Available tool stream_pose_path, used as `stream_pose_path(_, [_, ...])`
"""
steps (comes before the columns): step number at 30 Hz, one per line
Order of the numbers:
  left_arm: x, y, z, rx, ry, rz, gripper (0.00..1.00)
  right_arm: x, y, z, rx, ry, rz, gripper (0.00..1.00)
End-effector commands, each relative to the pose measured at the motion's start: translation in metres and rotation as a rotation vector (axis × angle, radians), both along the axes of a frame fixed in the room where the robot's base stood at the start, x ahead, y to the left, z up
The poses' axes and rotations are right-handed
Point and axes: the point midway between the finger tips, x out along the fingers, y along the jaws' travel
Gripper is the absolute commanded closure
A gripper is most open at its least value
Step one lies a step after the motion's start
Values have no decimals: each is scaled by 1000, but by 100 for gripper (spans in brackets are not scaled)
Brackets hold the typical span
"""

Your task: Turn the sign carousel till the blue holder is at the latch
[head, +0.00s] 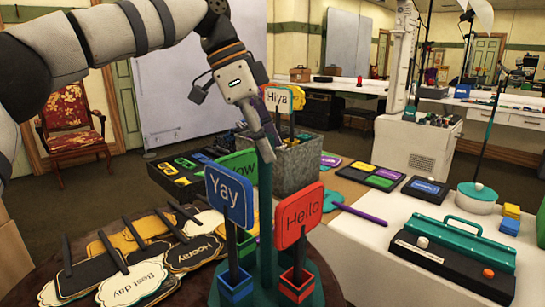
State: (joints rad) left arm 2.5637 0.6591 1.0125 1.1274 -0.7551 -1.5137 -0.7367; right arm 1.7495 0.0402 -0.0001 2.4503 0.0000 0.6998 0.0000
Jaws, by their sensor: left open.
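The sign carousel (265,215) has a teal post and round base on a dark round table at the front. Its blue holder (235,287) is at the front left and carries the blue "Yay" sign (229,200). Its red holder (297,286) is at the front right with the red "Hello" sign (299,215). A green sign (239,167), partly hidden, stands behind the "Yay" sign. My left gripper (270,152) is open and points down near the top of the post; I cannot tell whether it touches. I cannot make out the latch. My right gripper is out of view.
Flat signs (135,279) on sticks lie left of the carousel. A grey metal bin (298,168) with the "Hiya" sign (279,97) stands behind. A black tray (180,177) is at the back left. A teal-handled case (455,250) and teal pot (477,197) sit on the white table at right.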

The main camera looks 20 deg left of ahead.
Motion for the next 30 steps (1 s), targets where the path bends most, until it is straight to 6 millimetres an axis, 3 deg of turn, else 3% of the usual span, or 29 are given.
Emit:
stream_pose_path(6, [5, -11, -29, 0, 0, -1, 58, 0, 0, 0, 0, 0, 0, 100])
stream_pose_path(15, [6, -12, -32, 0, -1, 0, 58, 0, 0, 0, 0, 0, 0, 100])
stream_pose_path(21, [6, -12, -32, 0, -1, 0, 100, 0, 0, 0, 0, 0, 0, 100])
stream_pose_path(30, [9, -14, -32, 0, 0, 4, 100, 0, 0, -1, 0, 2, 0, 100])
